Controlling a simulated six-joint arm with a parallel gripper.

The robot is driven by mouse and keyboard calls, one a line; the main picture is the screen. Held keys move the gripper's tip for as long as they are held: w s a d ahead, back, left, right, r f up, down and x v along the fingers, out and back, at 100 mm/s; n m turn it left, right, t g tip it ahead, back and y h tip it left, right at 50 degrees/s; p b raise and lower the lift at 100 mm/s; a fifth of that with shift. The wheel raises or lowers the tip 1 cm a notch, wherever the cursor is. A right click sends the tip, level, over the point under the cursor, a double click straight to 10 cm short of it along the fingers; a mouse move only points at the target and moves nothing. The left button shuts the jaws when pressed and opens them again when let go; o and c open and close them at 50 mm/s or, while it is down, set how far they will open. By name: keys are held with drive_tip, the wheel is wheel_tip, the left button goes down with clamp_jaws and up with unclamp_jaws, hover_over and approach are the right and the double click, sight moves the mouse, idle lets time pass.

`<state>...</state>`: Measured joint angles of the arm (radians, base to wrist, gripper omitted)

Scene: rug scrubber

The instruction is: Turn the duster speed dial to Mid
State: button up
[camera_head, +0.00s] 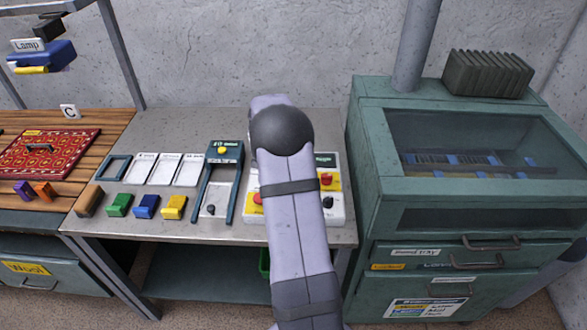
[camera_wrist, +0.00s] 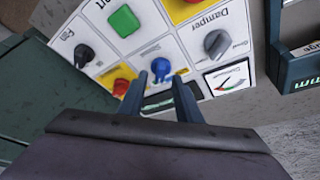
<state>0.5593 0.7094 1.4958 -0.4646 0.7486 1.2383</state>
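The white control panel (camera_wrist: 92,20) fills the upper wrist view, seen tilted. It carries a blue knob (camera_wrist: 160,68), a grey knob (camera_wrist: 216,43) labelled Damper, and a black knob (camera_wrist: 83,55). No Duster label is readable, so I cannot tell for sure which knob is the duster speed dial. My gripper (camera_wrist: 161,80) is open, its two dark fingers apart with the blue knob between or just beyond their tips. Contact cannot be told. In the head view my arm covers the middle of the panel (camera_head: 335,217), and my gripper is hidden.
A red button (camera_wrist: 121,87) on yellow, a green button (camera_wrist: 124,20) and a gauge (camera_wrist: 228,82) sit close to the blue knob. A framed stand (camera_head: 218,185) is left of the panel; a green cabinet (camera_head: 362,130) stands close on its right.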

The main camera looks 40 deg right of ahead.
drive_tip(key=shift+x, duration=0.95)
clamp_jaws()
